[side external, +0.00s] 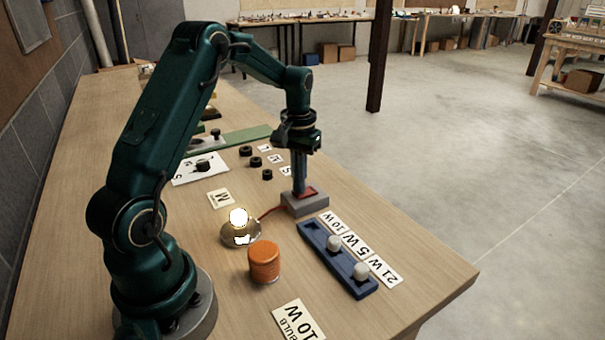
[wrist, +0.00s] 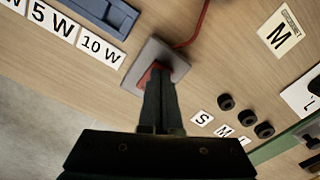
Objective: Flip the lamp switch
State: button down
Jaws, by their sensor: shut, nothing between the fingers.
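The lamp switch is a grey box (side external: 305,206) with a red rocker (side external: 311,193) on top, standing on the wooden table. It also shows in the wrist view as the grey box (wrist: 177,67). My gripper (side external: 302,188) points straight down with its fingers shut and empty, tips at the red rocker. They look to be in contact with it, and they hide much of it in the wrist view (wrist: 157,72). A red cable (side external: 270,211) runs from the box to the lamp (side external: 238,218), whose bulb glows bright white on a round base (side external: 229,237).
An orange ridged cylinder (side external: 264,262) stands near the lamp. A blue rack (side external: 321,250) with white bulbs lies in front of the switch, beside wattage cards (side external: 356,248). Black round parts (side external: 255,162) and letter cards lie behind. The table's right edge is close to the switch.

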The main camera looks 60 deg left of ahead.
jog(key=shift+f, duration=0.2)
jog(key=shift+r, duration=3.55)
